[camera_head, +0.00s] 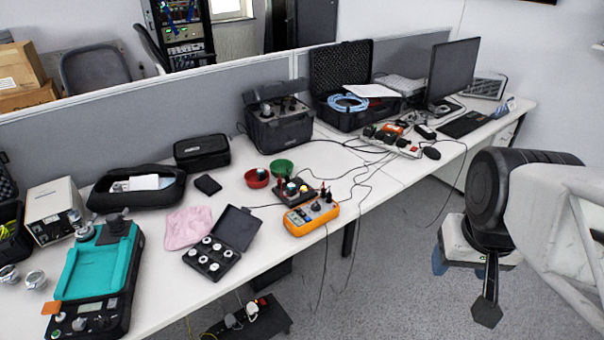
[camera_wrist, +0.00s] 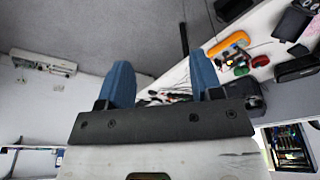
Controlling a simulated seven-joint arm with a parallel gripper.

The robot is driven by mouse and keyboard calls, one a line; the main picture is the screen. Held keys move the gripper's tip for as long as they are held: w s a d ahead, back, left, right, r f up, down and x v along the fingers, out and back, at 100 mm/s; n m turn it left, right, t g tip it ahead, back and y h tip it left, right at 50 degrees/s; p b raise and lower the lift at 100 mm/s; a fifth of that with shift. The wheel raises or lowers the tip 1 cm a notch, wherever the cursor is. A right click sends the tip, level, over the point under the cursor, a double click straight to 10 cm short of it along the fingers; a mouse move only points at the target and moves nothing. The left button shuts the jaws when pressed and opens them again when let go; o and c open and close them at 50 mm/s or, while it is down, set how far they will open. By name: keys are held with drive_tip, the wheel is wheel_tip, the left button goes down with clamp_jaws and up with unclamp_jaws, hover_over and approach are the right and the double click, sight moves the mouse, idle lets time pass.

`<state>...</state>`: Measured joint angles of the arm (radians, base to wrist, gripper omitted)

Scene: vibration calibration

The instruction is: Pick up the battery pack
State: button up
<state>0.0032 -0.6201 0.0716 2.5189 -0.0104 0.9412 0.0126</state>
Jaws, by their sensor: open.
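A small flat black block (camera_head: 208,185), which looks like the battery pack, lies on the white table between the black zip case and the pink cloth. It appears to show in the wrist view (camera_wrist: 297,50) near the right edge, small and hard to make out. My gripper (camera_head: 473,263) is off the table's front edge at the right, over the grey floor, far from the block. In the wrist view my gripper (camera_wrist: 161,75) shows two blue fingers wide apart with nothing between them.
Near the block stand the black zip case (camera_head: 202,152), red bowl (camera_head: 257,178), green bowl (camera_head: 281,167), pink cloth (camera_head: 187,227) and open black box of round parts (camera_head: 210,258). An orange meter (camera_head: 311,216) with cables lies to the right. A grey partition (camera_head: 150,108) runs behind.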

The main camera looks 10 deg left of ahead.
drive_tip(key=w+a+r+n, duration=0.1)
drive_tip(key=w+a, duration=0.2)
drive_tip(key=w, duration=0.6)
drive_tip(key=w+a+r+n, duration=0.1)
drive_tip(key=w+a, duration=0.1)
drive_tip(key=w, duration=0.7)
drive_tip(key=n+g, duration=0.3)
drive_tip(key=n, duration=0.4)
hover_over(290, 184)
drive_tip(key=f, duration=2.7)
drive_tip(key=shift+s+d+f, duration=0.25)
drive_tip(key=shift+d+f, duration=0.1)
drive_tip(key=shift+f, duration=0.05)
drive_tip(key=shift+w+a+f, duration=0.2)
drive_tip(key=shift+a+f, duration=0.15)
drive_tip(key=shift+f, duration=0.05)
drive_tip(key=shift+f, duration=1.3)
